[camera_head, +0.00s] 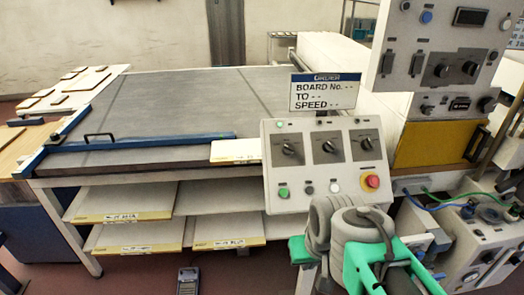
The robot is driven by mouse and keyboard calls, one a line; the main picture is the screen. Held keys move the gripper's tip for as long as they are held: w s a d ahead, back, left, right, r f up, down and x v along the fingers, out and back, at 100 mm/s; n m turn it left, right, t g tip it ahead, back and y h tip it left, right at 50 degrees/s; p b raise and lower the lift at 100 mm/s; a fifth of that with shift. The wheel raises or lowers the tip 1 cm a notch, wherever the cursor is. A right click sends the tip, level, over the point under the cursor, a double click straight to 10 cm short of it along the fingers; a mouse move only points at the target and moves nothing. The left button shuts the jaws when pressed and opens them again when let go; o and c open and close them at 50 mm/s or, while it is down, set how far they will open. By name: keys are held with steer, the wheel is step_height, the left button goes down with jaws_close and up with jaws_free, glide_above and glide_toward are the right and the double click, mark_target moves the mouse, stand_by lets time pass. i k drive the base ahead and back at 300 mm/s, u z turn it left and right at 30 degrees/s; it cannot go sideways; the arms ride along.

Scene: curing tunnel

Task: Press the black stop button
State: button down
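The small black button (309,190) is on the lower row of the sloped light-grey control panel (273,164). It sits between a green button (283,193) on its left and a pale button (334,187) on its right. A larger red mushroom button (372,181) on a yellow base is at the panel's right. Part of my grey and green arm shows in front of the panel's lower right edge, apart from the black button in the picture. I cannot make out my gripper's fingers.
A tall switch cabinet (425,45) is at right, with cables and a box below. A handheld device (187,281) is on the floor.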

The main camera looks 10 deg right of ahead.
mark_target(309, 190)
steer(key=k, duration=1.35)
steer(key=u, duration=0.75)
steer(key=i, duration=1.2)
steer(key=z, duration=0.2)
